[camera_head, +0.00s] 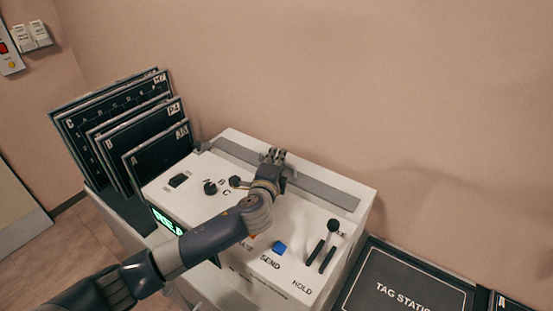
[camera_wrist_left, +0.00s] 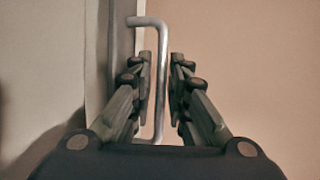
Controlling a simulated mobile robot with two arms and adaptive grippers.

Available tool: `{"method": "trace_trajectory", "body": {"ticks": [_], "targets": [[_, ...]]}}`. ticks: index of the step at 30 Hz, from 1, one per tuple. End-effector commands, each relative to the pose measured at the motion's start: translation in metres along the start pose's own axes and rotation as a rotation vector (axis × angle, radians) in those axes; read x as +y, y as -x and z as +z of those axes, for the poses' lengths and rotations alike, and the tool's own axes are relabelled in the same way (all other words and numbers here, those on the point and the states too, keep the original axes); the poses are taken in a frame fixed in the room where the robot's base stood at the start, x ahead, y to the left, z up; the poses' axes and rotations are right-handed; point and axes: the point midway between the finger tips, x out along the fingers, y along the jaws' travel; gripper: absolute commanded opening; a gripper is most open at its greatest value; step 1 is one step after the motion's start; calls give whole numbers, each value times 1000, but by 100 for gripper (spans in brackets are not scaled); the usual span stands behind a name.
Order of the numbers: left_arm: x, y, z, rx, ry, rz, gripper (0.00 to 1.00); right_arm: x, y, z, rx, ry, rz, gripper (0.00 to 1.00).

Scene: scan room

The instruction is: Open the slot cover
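The slot cover (camera_head: 325,193) is a long grey strip along the back of the white machine's top. It lies flat and looks closed. My left gripper (camera_head: 273,155) is over the strip's middle in the head view. In the left wrist view, a bent metal handle (camera_wrist_left: 160,85) stands out from the grey cover (camera_wrist_left: 123,60). The fingers of my left gripper (camera_wrist_left: 161,90) are on both sides of the handle, with narrow gaps; they look open and not pressed on it. My gripper and forearm hide the handle in the head view. My right gripper is not in view.
The white machine (camera_head: 352,207) carries knobs (camera_head: 210,188), a blue button (camera_head: 280,247) and a black-knobbed lever (camera_head: 333,226). Several dark plates (camera_head: 150,160) stand in a rack at the left. A dark tag station board (camera_head: 400,285) lies at the right. The wall is close behind.

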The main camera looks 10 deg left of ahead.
Motion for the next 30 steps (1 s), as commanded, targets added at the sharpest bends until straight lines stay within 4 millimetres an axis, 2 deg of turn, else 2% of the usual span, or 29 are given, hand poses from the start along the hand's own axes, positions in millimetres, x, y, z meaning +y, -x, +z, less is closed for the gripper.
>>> {"method": "trace_trajectory", "body": {"ticks": [1, 3, 11, 20, 29, 30], "targets": [[0, 0, 0, 0, 0, 0, 14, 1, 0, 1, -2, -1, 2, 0], [0, 0, 0, 0, 0, 0, 0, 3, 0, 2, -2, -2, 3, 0], [0, -3, -2, 0, 1, 0, 0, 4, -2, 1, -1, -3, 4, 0], [-6, -34, -14, -1, 2, 0, 0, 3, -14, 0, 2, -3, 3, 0], [-7, -35, -14, -1, 0, 2, 0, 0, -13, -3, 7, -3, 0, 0], [-7, -35, -14, -1, 0, 1, 11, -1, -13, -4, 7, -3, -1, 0]]}}
